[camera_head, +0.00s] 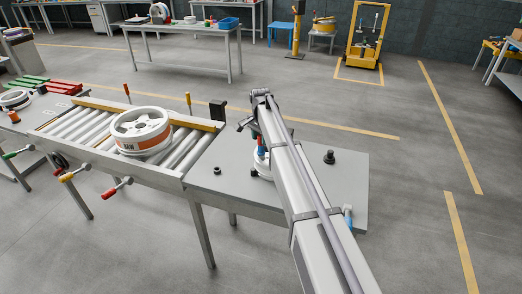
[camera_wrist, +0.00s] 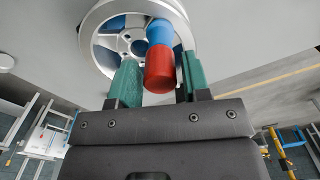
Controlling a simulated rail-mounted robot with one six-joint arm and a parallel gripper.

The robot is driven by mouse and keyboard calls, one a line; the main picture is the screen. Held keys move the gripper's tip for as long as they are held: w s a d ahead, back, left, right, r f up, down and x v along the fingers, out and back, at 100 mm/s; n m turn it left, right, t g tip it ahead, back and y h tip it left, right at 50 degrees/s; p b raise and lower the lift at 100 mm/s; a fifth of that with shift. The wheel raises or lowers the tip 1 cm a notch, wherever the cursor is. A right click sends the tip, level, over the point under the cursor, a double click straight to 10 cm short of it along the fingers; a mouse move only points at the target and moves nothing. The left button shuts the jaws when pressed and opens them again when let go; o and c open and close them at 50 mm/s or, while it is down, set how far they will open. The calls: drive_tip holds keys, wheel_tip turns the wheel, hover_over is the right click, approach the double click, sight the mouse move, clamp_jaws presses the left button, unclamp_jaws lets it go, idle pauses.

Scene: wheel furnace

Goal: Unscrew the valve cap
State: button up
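The valve cap seems to be the red cylinder (camera_wrist: 159,72), joined to a blue part (camera_wrist: 160,33) in front of a white wheel (camera_wrist: 105,42) in the wrist view. My gripper (camera_wrist: 160,66) has its two green fingers on either side of the red cylinder, one left and one right. The gaps are too small to tell whether the fingers press on it. In the head view my gripper (camera_head: 258,118) is over the grey table (camera_head: 337,180), and the arm hides most of the wheel there. Some blue and red shows beside the arm.
Another white wheel (camera_head: 143,131) with an orange label lies on the roller conveyor (camera_head: 85,124) at left. A small black knob (camera_head: 329,157) stands on the table right of the arm, and a small dark piece (camera_head: 217,170) lies left of it. A black block (camera_head: 217,110) stands at the back edge.

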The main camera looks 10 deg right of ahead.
drive_tip(key=c, duration=0.7)
drive_tip(key=o, duration=1)
drive_tip(key=shift+o, duration=0.2)
wheel_tip(320, 180, up, 11)
drive_tip(key=p, duration=1)
drive_tip(key=shift+p, duration=0.4)
drive_tip(key=shift+f, duration=0.1)
